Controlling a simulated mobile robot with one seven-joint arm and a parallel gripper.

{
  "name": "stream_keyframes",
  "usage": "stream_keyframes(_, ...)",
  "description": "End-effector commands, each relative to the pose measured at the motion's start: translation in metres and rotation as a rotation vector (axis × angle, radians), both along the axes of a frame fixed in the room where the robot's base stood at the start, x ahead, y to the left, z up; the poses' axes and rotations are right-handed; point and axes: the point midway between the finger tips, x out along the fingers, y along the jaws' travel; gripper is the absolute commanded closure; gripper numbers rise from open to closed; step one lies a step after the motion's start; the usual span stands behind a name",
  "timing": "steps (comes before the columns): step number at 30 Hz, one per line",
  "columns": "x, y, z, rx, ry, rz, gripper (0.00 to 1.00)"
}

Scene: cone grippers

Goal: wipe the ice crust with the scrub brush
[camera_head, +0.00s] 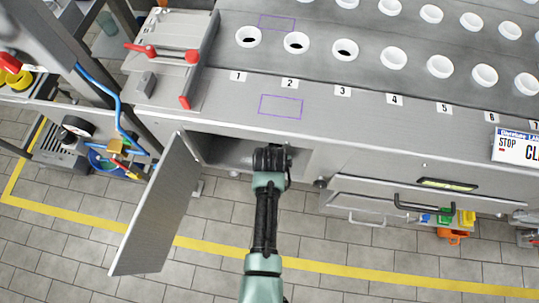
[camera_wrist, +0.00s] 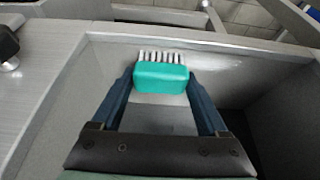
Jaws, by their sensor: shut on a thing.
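The scrub brush (camera_wrist: 160,80) has a teal block and white bristles, and the bristles face away from me in the wrist view. My gripper (camera_head: 272,160) is shut on the brush, with one dark blue finger at each end of the block. In the head view my gripper reaches into the open compartment (camera_head: 226,150) below the counter, and it hides the brush there. I cannot make out the ice crust for certain in either view. I cannot tell whether the bristles touch a surface.
The compartment's door (camera_head: 158,205) hangs open to the left of my arm. Grey walls stand close around my gripper. Drawers with a dark handle (camera_head: 425,207) are to the right. The counter (camera_head: 330,110) above carries white cups in rows and numbered labels.

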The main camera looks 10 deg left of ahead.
Motion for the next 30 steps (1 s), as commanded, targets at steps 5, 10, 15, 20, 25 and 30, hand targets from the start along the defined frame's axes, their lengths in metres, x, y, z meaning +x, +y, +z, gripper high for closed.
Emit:
stream_keyframes(5, -0.003, 0.000, -0.001, -0.002, 0.010, -0.001, 0.68)
stream_keyframes(10, -0.002, 0.015, 0.000, -0.002, 0.009, 0.002, 0.68)
stream_keyframes(15, -0.001, 0.030, 0.002, -0.002, 0.006, 0.002, 0.68)
stream_keyframes(20, 0.000, 0.038, 0.002, -0.001, 0.005, 0.001, 0.68)
stream_keyframes(25, 0.000, 0.045, 0.002, -0.001, 0.004, 0.003, 0.68)
stream_keyframes(30, 0.001, 0.060, 0.000, -0.001, 0.003, 0.003, 0.68)
